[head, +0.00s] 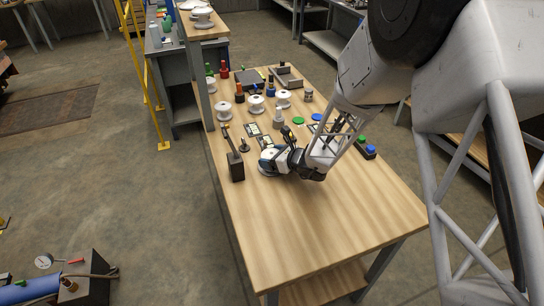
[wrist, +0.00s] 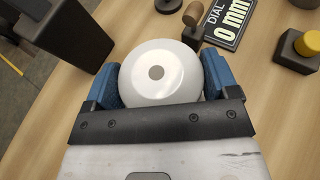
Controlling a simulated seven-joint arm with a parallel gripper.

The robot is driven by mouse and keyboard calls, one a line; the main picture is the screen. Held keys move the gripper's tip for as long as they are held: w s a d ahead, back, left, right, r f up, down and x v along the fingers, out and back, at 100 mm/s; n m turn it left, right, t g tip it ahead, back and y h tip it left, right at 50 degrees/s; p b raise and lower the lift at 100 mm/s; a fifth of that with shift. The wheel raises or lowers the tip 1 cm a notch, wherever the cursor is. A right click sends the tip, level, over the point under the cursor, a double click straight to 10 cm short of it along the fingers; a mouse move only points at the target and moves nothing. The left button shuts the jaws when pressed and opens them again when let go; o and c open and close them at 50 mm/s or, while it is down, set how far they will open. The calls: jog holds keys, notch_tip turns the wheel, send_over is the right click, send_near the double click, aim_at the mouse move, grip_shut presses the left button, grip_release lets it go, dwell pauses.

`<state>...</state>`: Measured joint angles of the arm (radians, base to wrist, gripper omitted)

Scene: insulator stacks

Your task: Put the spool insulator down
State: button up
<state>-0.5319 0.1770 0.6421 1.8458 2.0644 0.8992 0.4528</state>
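A white spool insulator (wrist: 160,72) with a round hole in its top face sits between the blue pads of my gripper (wrist: 161,80) in the wrist view. The pads meet its left and right sides, so my gripper is shut on it. In the head view my gripper (head: 282,163) is low over the middle of the wooden table, and the white spool (head: 267,168) shows partly at its left. My gripper hides much of the spool there. I cannot tell whether its underside touches the table (head: 310,225).
A dark block with a post (head: 236,168) stands close to the left, also large in the wrist view (wrist: 68,32). Other white spools (head: 224,111) stand farther back. A "DIAL 0 mm" plate (wrist: 229,20) and a yellow-button block (wrist: 300,48) lie beyond. The table's front is clear.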

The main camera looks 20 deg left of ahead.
jog(key=o, duration=0.3)
jog(key=shift+r, duration=0.2)
jog(key=shift+v, duration=6)
